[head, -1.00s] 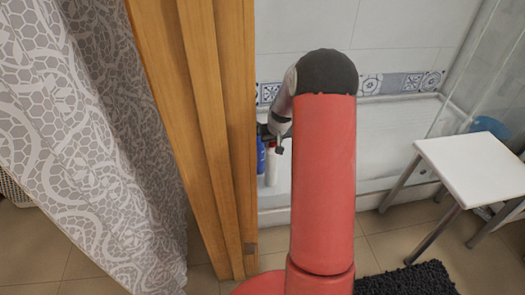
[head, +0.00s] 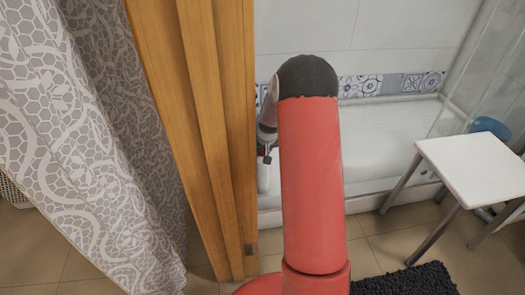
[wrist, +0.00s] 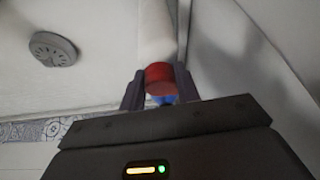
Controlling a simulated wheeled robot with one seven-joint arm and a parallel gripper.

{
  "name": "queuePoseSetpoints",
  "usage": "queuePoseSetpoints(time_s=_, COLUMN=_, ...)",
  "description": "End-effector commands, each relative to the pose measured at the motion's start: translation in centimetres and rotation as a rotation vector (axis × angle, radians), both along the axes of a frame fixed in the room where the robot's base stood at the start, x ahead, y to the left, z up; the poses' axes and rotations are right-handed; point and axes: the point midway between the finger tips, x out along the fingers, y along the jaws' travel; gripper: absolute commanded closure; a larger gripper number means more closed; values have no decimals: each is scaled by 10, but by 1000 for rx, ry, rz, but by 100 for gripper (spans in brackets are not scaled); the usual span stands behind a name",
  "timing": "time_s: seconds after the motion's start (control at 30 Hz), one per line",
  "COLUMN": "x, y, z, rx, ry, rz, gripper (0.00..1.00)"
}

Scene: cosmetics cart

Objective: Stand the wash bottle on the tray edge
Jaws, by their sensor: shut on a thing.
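My gripper (wrist: 159,86) is shut on a bottle with a red end (wrist: 159,73) and a little blue below it; I take this as the wash bottle. A white cylindrical part (wrist: 157,28) shows just beyond the red end; I cannot tell if it belongs to the same bottle. In the head view my gripper (head: 266,156) is partly hidden behind my arm and the wooden frame. A white bottle-like shape (head: 263,178) shows below it. The white shower tray's edge (head: 375,184) runs to the right of my arm.
A wooden frame (head: 205,130) stands close at my gripper's left, with a patterned curtain (head: 80,150) beyond. A white stool (head: 475,165) stands at the right, near a blue object (head: 490,128). A dark mat (head: 410,281) lies on the floor. A round drain (wrist: 54,49) shows in the wrist view.

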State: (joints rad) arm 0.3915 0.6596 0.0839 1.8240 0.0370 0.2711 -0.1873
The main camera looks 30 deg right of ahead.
Motion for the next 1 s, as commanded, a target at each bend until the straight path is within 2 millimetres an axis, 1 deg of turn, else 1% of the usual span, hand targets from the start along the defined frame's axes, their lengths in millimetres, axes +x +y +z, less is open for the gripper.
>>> queuePoseSetpoints(time_s=0.07, x=1, y=0, z=1, rx=0, ry=-2, rz=0, gripper=100)
queuePoseSetpoints(time_s=0.2, x=0, y=0, z=-4, rx=0, ry=-2, rz=0, gripper=100)
queuePoseSetpoints(time_s=0.23, x=0, y=0, z=-4, rx=0, ry=0, rz=0, gripper=67)
queuePoseSetpoints(time_s=0.4, x=0, y=0, z=-3, rx=0, ry=0, rz=0, gripper=46)
queuePoseSetpoints(time_s=0.67, x=0, y=0, z=-2, rx=0, ry=0, rz=0, gripper=46)
queuePoseSetpoints(time_s=0.77, x=0, y=0, z=4, rx=0, ry=0, rz=0, gripper=46)
queuePoseSetpoints(time_s=0.87, x=-5, y=1, z=17, rx=-1, ry=-3, rz=0, gripper=46)
queuePoseSetpoints(time_s=1.0, x=-16, y=3, z=45, rx=-2, ry=-4, rz=0, gripper=46)
